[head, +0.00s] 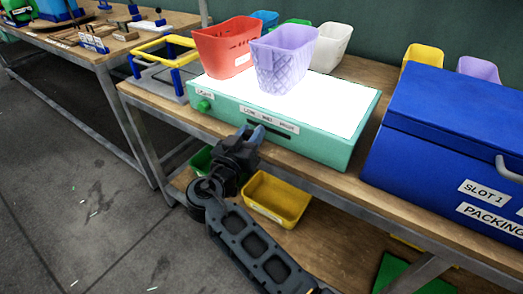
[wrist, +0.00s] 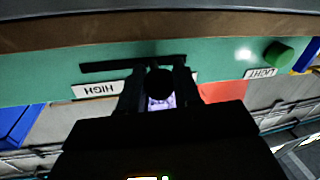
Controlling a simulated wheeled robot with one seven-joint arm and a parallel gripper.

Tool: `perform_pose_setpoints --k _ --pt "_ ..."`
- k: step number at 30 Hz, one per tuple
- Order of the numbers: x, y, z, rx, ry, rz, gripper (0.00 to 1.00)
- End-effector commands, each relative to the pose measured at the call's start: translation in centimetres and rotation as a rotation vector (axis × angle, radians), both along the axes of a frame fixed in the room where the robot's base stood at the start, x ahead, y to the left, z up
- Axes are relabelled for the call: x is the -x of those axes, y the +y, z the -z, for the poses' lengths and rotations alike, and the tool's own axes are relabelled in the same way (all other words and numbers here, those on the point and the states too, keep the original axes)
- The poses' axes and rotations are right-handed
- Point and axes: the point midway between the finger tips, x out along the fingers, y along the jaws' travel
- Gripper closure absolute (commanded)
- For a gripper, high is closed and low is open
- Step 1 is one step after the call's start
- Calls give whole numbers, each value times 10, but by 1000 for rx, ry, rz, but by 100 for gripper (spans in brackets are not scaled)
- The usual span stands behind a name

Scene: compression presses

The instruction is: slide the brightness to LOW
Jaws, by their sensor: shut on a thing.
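The green light box (head: 300,146) stands on the bench with a glowing white top. My gripper (head: 250,134) is at the left, LOW-side part of the slot. In the wrist view, which is upside down, my gripper (wrist: 158,80) is shut on a dark round slider knob (wrist: 160,83). The knob is right of the slot's middle there, away from the HIGH label (wrist: 97,90).
A green LIGHT knob (head: 204,105) is on the box's left front. Red (head: 225,48) and purple (head: 283,58) baskets stand on the box's top. A blue packing box (head: 440,130) is at right. A yellow bin (head: 276,199) is on the lower shelf.

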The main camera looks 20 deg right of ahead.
Motion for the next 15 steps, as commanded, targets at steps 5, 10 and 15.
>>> perform_pose_setpoints --k 5,10,15 --pt "-17 11 6 -1 -2 -2 100" --pt "-26 17 3 0 0 -1 100" --pt "-28 19 1 0 3 -3 100"
